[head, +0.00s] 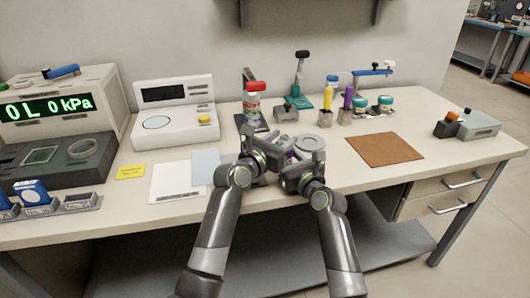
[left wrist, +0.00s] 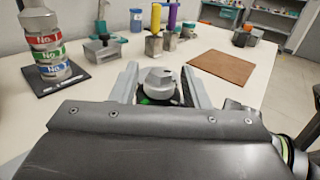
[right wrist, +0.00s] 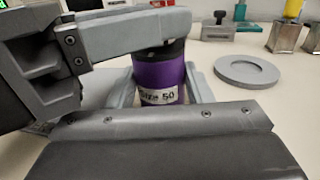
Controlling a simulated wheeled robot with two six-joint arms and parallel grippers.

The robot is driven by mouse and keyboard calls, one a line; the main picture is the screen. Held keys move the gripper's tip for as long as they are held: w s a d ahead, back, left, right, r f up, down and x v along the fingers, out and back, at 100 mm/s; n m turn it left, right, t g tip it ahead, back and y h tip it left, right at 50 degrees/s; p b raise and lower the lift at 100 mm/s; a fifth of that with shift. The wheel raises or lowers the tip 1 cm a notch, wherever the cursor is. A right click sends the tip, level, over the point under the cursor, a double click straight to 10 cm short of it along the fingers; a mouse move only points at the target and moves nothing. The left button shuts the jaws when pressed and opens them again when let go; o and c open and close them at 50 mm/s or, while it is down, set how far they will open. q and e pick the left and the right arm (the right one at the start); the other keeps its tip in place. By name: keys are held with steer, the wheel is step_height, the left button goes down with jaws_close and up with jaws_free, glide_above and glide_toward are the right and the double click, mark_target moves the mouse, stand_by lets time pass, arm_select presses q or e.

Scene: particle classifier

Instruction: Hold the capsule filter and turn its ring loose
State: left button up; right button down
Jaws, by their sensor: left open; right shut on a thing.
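The capsule filter (right wrist: 160,78), a purple cylinder with a white label that reads partly "50", stands upright in the right wrist view. My right gripper (right wrist: 163,92) is shut on its body, one finger on each side. A grey faceted cap (left wrist: 158,79) with a dark ring (left wrist: 157,93) below it shows in the left wrist view. My left gripper (left wrist: 159,72) is open, its fingers on either side of this top; I cannot tell whether they touch it. In the head view, my left gripper (head: 268,146) and right gripper (head: 290,165) largely hide the filter.
A grey round dish (head: 312,143) lies just behind my right gripper. A banded, red-capped bottle (head: 253,104) stands behind my left gripper. A brown mat (head: 385,149) lies to the right. White and blue sheets (head: 178,182) lie to the left. The table's front edge is close.

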arm_select(q)
steer(key=v, duration=1)
steer(key=shift+s, duration=0.15)
steer(key=shift+a, duration=0.15)
steer(key=shift+w+d+r+m, duration=0.1)
steer(key=shift+w+d+m, duration=1.3)
steer(key=shift+m, duration=4.6)
steer(key=shift+w+d+f+m, duration=0.1)
steer(key=shift+w+d+m, duration=1.25)
steer(key=shift+m, duration=4.65)
steer(key=shift+w+d+r+m, duration=0.1)
steer(key=shift+w+d+m, duration=0.35)
steer(key=shift+w+m, duration=3.7)
steer(key=s+m, duration=0.3)
steer(key=shift+s+m, duration=0.35)
steer(key=c, duration=0.8)
